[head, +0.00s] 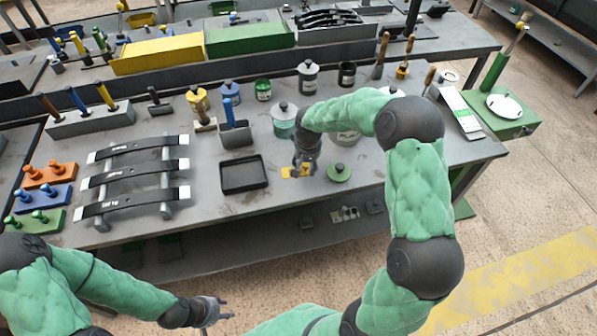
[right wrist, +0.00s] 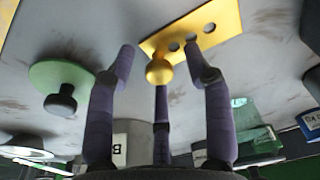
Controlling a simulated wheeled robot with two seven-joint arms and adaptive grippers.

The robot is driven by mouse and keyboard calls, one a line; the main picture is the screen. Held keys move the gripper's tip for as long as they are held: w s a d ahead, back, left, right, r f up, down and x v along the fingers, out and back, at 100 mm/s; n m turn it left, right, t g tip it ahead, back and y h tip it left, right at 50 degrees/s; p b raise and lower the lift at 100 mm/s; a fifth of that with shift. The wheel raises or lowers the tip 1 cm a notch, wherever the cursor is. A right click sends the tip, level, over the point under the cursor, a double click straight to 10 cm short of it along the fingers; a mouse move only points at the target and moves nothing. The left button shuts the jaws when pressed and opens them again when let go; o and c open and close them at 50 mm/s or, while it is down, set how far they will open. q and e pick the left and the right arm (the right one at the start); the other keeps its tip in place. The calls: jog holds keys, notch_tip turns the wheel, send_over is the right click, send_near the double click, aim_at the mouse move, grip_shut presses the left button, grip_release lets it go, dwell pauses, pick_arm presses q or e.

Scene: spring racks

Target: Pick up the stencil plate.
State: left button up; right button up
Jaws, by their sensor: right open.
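The stencil plate is a flat yellow plate (head: 285,172) with a row of holes and a round knob, lying on the grey bench right of a black tray. In the right wrist view the yellow plate (right wrist: 213,27) shows beyond my fingers, with its knob (right wrist: 158,70) between them. My right gripper (head: 300,166) is just above the plate, its fingers open around the knob; I cannot tell whether they touch it. The gripper partly hides the plate in the head view. My left gripper (head: 223,308) is open and empty, low in front of the bench.
A green round lid (head: 339,173) with a dark knob lies right of the plate. The black tray (head: 243,187) is at left, a blue-handled tool in a grey holder (head: 236,136) behind. Jars (head: 285,122) stand behind my right gripper. A rack with black springs (head: 133,180) fills the bench's left part.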

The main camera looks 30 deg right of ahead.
jog(key=shift+f, duration=0.35)
jog(key=c, duration=1)
jog(key=shift+r, duration=0.15)
